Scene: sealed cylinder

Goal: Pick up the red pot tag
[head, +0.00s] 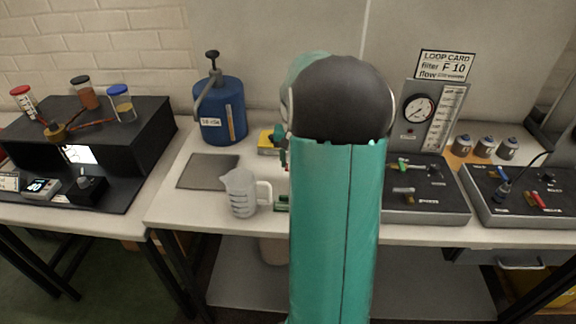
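I cannot clearly make out a red pot tag. A red-lidded jar (22,98) stands at the far left on the black stand, with a pale label on its side. Small green and red parts (283,152) show at the left edge of my teal arm, beside a yellow item (267,142); I cannot tell what they are. My arm rises through the middle of the head view and hides the bench behind it. My gripper is not seen, so its state and hold are hidden.
A clear measuring jug (240,193), a grey mat (208,171) and a blue canister (220,109) stand left of my arm. A gauge panel (425,112) and dark control boxes (430,195) fill the right. A gap separates the left table (100,222) from the bench's front.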

